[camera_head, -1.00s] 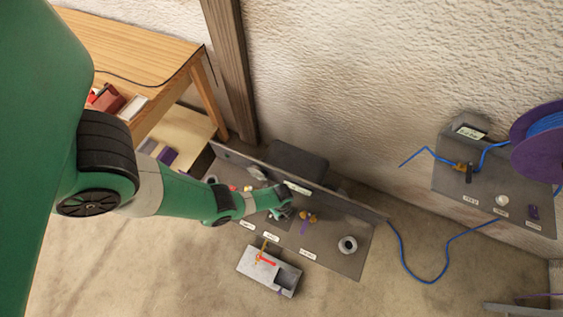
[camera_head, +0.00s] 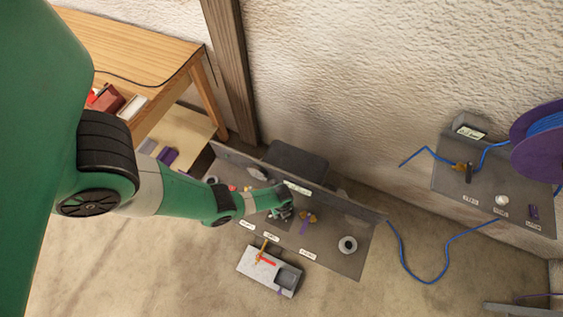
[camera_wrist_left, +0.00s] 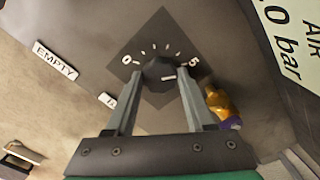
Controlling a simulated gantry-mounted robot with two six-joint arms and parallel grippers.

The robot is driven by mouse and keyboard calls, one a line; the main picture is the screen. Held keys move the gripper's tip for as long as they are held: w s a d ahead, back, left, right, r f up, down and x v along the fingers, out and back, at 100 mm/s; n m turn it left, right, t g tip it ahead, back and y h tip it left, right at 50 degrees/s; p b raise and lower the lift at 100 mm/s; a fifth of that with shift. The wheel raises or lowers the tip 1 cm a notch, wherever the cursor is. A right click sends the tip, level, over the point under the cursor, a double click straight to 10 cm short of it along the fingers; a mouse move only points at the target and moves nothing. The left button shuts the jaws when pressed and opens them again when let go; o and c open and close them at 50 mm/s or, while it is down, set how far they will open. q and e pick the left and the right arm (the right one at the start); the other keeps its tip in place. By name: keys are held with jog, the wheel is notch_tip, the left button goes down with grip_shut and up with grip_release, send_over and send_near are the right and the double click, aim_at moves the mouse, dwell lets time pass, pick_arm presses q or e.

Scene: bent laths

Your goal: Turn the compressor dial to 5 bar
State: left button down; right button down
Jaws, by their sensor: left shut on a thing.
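The compressor dial is a black knob (camera_wrist_left: 160,70) on a dark diamond-shaped plate (camera_wrist_left: 162,32) with white ticks from 0 at left to 5 at right. My left gripper (camera_wrist_left: 162,78) has its two fingers on either side of the knob and is shut on it. The knob's short white mark points right, slightly below the 5. A white sign (camera_wrist_left: 288,40) at right reads AIR and a value ending in .0 bar; its first digit is cut off. In the head view my left gripper (camera_head: 284,213) is at the grey panel and hides the dial. My right gripper is not in view.
A brass fitting with purple (camera_wrist_left: 222,108) sits close right of the right finger. A grey box (camera_head: 258,275) stands in front. A blue hose (camera_head: 425,281) runs right.

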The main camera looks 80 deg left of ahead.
pick_arm(q)
jog(key=shift+c, duration=1.3)
grip_release()
jog(key=shift+r, duration=0.1)
notch_tip(320, 180, up, 11)
jog(key=p, duration=1.1)
jog(key=shift+r+p, duration=0.2)
jog(key=shift+p, duration=0.1)
